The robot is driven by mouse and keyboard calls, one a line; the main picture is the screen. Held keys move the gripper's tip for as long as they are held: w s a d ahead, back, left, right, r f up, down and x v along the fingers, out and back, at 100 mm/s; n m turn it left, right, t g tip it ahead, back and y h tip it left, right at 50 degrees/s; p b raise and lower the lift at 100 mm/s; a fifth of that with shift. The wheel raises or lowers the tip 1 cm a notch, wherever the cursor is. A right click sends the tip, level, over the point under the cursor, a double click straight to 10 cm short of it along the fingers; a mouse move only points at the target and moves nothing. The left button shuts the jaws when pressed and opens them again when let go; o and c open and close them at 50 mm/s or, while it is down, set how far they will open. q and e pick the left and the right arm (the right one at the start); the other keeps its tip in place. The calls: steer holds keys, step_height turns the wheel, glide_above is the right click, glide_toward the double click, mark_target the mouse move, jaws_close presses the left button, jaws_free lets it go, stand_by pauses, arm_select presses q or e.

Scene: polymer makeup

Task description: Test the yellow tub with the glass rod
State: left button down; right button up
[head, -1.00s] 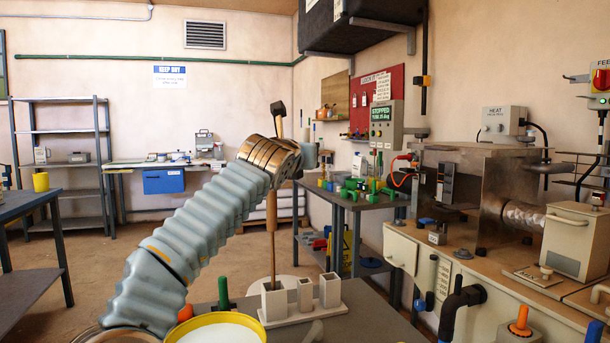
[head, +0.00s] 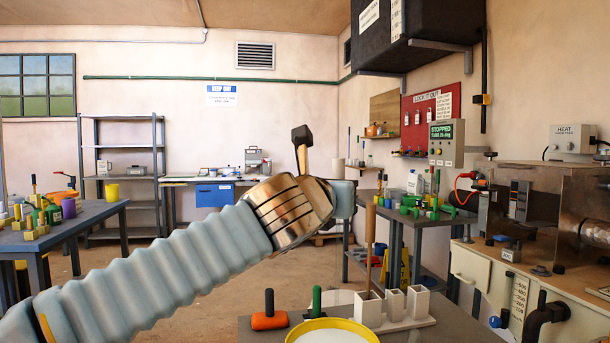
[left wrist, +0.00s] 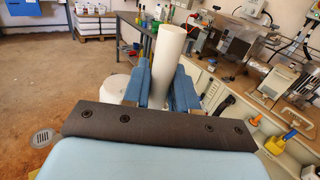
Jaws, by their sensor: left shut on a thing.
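The yellow tub (head: 333,336), with whitish contents, stands at the bottom edge of the head view, partly cut off. Behind it on the right is a white rack (head: 408,323) with square holders. A rod with a brown handle (head: 370,223) stands upright in the rack's left holder; its lower end is hidden there. My left gripper (head: 345,196) is above and behind the tub, near the brown handle. In the left wrist view my left gripper (left wrist: 160,85) is shut on a pale cylinder (left wrist: 168,48). I cannot tell whether this is the rod's handle. My right gripper is out of view.
An orange block with a black handle (head: 269,312) and a green handle (head: 316,301) are left of and behind the tub. A cluttered bench (head: 420,215) stands behind the rack. Machinery on a wooden counter (head: 560,275) is at the right.

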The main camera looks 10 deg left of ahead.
mark_target(338, 234)
arm_select(q)
steer(key=shift+s+a+f, duration=0.2)
steer(key=shift+s+a, duration=0.05)
steer(key=shift+s, duration=0.25)
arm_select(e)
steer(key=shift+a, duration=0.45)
arm_select(q)
steer(key=shift+f, duration=0.1)
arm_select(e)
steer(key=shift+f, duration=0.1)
arm_select(q)
step_height(338, 234, down, 9)
steer(key=b, duration=0.8)
steer(key=shift+f, duration=0.2)
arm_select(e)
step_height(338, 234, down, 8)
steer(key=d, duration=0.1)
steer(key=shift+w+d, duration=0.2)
